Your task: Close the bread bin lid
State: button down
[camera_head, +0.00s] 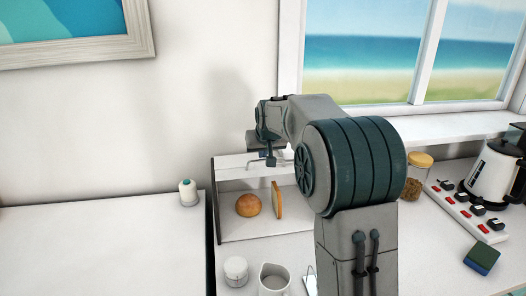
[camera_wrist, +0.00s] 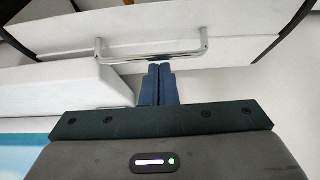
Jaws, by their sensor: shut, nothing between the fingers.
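The bread bin (camera_head: 222,222) stands open against the wall in the head view, with a round bun (camera_head: 248,205) and a bread slice (camera_head: 278,201) showing inside. Its white lid (camera_head: 232,169) is raised at the top of the bin. The lid also fills the top of the wrist view (camera_wrist: 150,22), with its silver bar handle (camera_wrist: 125,57). My gripper (camera_head: 270,162) is at the lid's front, partly hidden by my arm. In the wrist view its dark fingers (camera_wrist: 158,68) are shut together, empty, with tips close by the handle bar. I cannot tell whether they touch it.
A white canister (camera_head: 236,271) and a pitcher (camera_head: 273,280) stand in front of the bin. To the right are a jar (camera_head: 416,176), a power strip (camera_head: 464,211), a kettle (camera_head: 494,170) and a sponge (camera_head: 482,258). A spool-like item (camera_head: 188,192) stands on the left surface, otherwise clear.

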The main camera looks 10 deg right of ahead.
jog(key=shift+s+f+b, duration=0.1)
jog(key=shift+b, duration=0.3)
jog(key=shift+s+t+b, duration=0.3)
jog(key=shift+s+b, duration=0.15)
jog(key=shift+b, duration=0.4)
jog(key=shift+s+f+b, duration=0.1)
jog(key=shift+s+b, duration=0.1)
jog(key=shift+b, duration=0.2)
jog(key=s+f+t+b, duration=0.3)
jog(key=s+b, duration=0.3)
jog(key=b, duration=1)
jog(key=s+f+t+b, duration=0.3)
jog(key=s+t+b, duration=0.2)
jog(key=b, duration=1.1)
jog(key=shift+s+f, duration=0.4)
jog(key=shift+s, duration=0.55)
